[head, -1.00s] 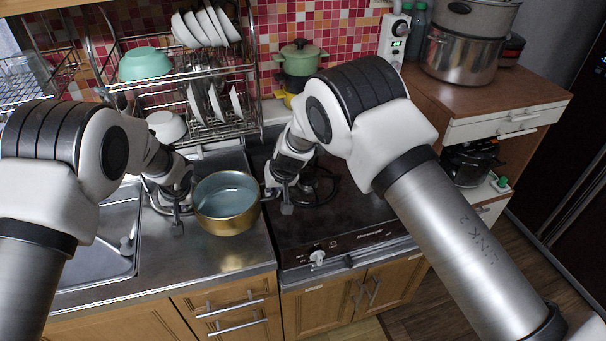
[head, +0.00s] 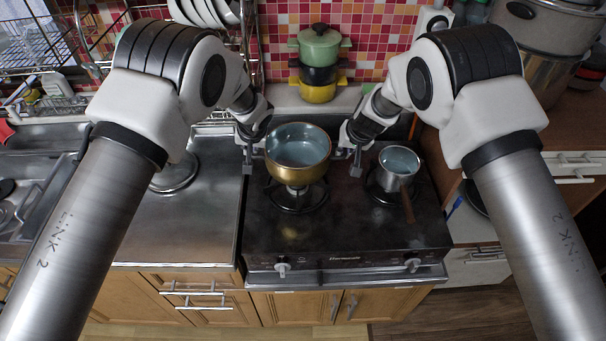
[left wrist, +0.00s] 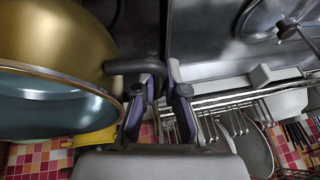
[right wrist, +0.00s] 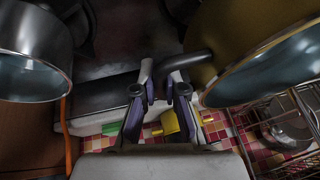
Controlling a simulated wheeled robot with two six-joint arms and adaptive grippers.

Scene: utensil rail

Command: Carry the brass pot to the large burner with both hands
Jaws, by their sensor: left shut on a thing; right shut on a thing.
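The brass pot (head: 285,169), blue-grey inside, is upright over the left burner (head: 298,205) of the black stove (head: 345,225). Part of that burner's grate shows below it; whether the pot touches the grate I cannot tell. My left gripper (head: 247,160) is at the pot's left side, shut on a dark side handle (left wrist: 130,67). My right gripper (head: 356,160) is at its right side, shut on the opposite handle (right wrist: 190,60). The pot's wall also shows in the left wrist view (left wrist: 60,40) and the right wrist view (right wrist: 235,30).
A small steel saucepan (head: 397,170) with a brown handle stands on the right burner, close to my right gripper. Stacked green, black and yellow pots (head: 319,68) stand behind the stove. The steel counter (head: 190,230) to the left is mostly clear.

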